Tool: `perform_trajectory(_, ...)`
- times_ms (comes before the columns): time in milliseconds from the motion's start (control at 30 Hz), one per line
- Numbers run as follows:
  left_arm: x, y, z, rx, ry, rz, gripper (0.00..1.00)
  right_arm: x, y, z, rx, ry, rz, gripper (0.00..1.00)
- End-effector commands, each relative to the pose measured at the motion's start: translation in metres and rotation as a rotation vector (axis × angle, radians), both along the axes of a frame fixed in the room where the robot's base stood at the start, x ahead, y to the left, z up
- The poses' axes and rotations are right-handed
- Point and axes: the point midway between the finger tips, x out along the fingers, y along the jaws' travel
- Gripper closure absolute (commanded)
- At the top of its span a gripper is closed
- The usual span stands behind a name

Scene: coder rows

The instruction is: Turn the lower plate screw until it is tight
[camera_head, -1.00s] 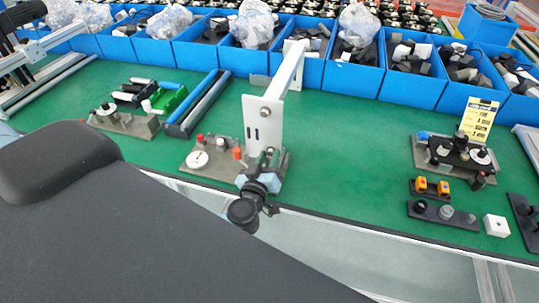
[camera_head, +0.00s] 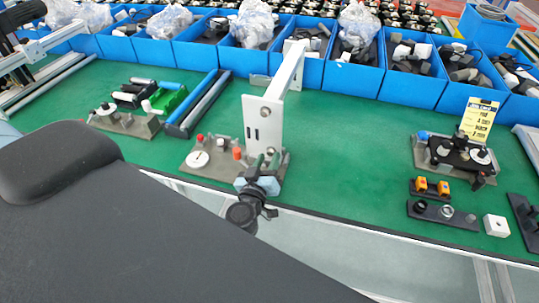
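A test fixture stands at the table's front edge, with an upright white plate (camera_head: 263,128) on a grey base (camera_head: 215,172). A round dark screw (camera_head: 265,112) shows on the upper part of the plate. The lower plate screw is not clearly seen; my gripper covers the foot of the plate. My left gripper (camera_head: 267,161), with a pale blue-grey body and dark wrist, is at the lower front of the plate. Its small fingertips point up against the plate's foot; I cannot tell whether they touch or hold anything. My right gripper is not in view.
The base also bears a white disc (camera_head: 198,159) and a red-orange cylinder (camera_head: 237,153). Similar fixtures stand left (camera_head: 125,121) and right (camera_head: 456,154). Blue bins (camera_head: 350,78) line the back. Green table (camera_head: 345,150) is clear right of the fixture.

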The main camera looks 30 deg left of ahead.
Motion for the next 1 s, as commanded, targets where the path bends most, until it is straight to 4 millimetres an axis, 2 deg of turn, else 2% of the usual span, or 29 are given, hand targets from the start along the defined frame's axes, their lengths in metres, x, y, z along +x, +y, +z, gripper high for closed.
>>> perform_trajectory(533, -0.036, -0.009, 0.0, 0.0, 0.001, 0.0, 0.65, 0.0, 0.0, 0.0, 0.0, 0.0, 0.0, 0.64)
perform_trajectory(1000, -0.039, -0.009, 0.0, 0.0, 0.0, 0.0, 0.65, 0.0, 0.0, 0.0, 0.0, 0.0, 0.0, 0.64)
